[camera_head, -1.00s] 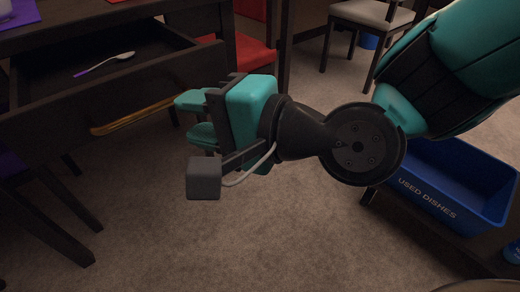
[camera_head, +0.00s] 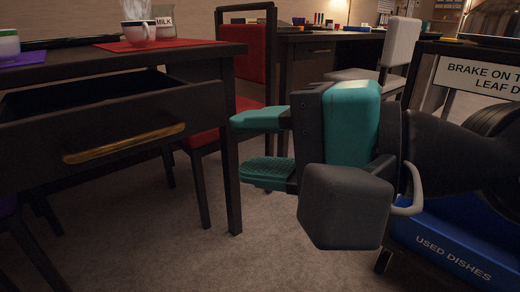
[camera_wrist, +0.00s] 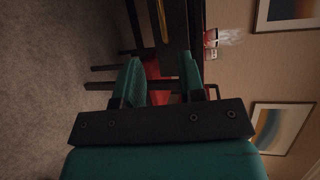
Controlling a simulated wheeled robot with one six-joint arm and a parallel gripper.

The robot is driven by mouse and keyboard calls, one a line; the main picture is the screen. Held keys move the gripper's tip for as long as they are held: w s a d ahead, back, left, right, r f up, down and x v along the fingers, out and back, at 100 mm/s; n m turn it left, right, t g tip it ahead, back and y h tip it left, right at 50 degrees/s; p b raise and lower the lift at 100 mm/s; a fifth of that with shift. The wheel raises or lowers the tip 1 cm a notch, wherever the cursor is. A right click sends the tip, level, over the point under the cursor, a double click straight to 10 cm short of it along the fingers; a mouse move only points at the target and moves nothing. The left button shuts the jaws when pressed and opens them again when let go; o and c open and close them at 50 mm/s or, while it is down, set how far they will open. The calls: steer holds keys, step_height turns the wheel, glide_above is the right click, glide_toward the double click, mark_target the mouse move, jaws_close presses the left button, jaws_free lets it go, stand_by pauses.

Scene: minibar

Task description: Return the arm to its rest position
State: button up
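My gripper (camera_head: 262,147) is in the middle of the head view, with its two teal fingers pointing left and a clear gap between them. It is open and empty, in free air to the right of the open drawer (camera_head: 100,132) and its brass handle (camera_head: 125,143). In the wrist view, my gripper (camera_wrist: 158,80) also shows its fingers apart with nothing between them. The drawer's inside is mostly hidden in the head view.
A red chair (camera_head: 250,60) stands behind my gripper. A blue "USED DISHES" bin (camera_head: 450,245) is at lower right. Carpet (camera_head: 170,240) lies open below.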

steer(key=s+d+r+n+g+h+p, duration=0.1)
steer(key=d+n+g+h+p, duration=0.2)
steer(key=d+n+h+p, duration=0.35)
steer(key=s+d+r+n+g+h+p, duration=0.2)
steer(key=d+n+g+h+p, duration=0.2)
steer(key=d+n+p, duration=0.45)
step_height(320, 180, up, 36)
steer(key=m+p, duration=0.2)
steer(key=p, duration=3.5)
steer(key=shift+w+d, duration=0.2)
steer(key=shift+d, duration=0.05)
